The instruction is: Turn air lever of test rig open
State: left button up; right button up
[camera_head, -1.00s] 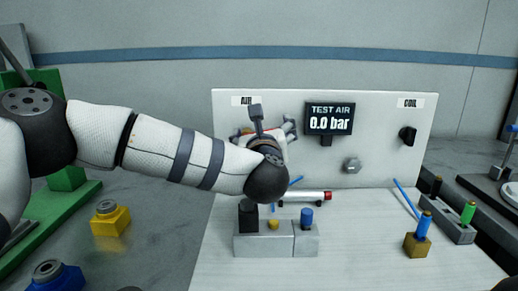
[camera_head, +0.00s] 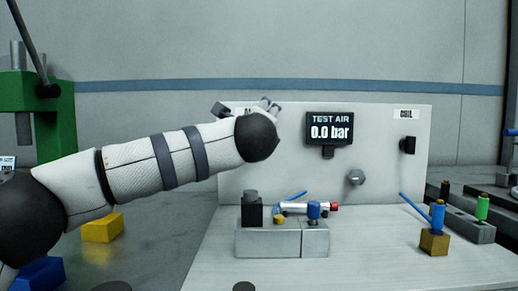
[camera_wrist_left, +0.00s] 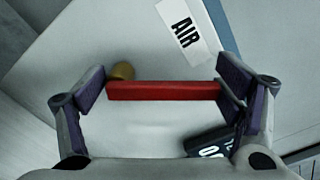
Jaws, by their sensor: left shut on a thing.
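The red air lever (camera_wrist_left: 163,91) lies level across the middle of the left wrist view, below the AIR label (camera_wrist_left: 185,28). My left gripper (camera_head: 246,108) is shut on it, with a dark pad at each end of the red bar. A brass stub (camera_wrist_left: 122,71) shows behind the lever's left end. In the head view my wrist hides the lever and most of the AIR label. The test rig panel (camera_head: 385,150) stands upright; its TEST AIR display (camera_head: 330,128) reads 0.0 bar. My right gripper is not in view.
A brass block (camera_head: 434,242) is right. A green press (camera_head: 40,120) stands left.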

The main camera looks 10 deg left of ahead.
pick_arm(q)
jog(key=n+b, duration=0.1)
jog(key=b, duration=0.1)
jog(key=a+n+b, duration=0.1)
jog(key=n+b, duration=0.1)
jog(key=shift+s+r, duration=0.1)
jog(key=shift+r, duration=0.1)
jog(key=n+b, duration=0.1)
jog(key=a+n+b, duration=0.1)
jog(key=shift+s+r+n, duration=0.15)
jog(key=shift+r+n, duration=0.05)
jog(key=shift+n, duration=0.1)
jog(key=shift+a+r+n+b, duration=0.1)
jog(key=shift+r+n+b, duration=0.05)
jog(key=shift+n+b, duration=0.3)
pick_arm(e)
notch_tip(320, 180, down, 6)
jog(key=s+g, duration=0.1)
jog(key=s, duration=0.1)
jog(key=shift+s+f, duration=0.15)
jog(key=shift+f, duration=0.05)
pick_arm(q)
jog(key=shift+a, duration=0.1)
jog(key=o, duration=1.6)
jog(key=shift+f, duration=0.2)
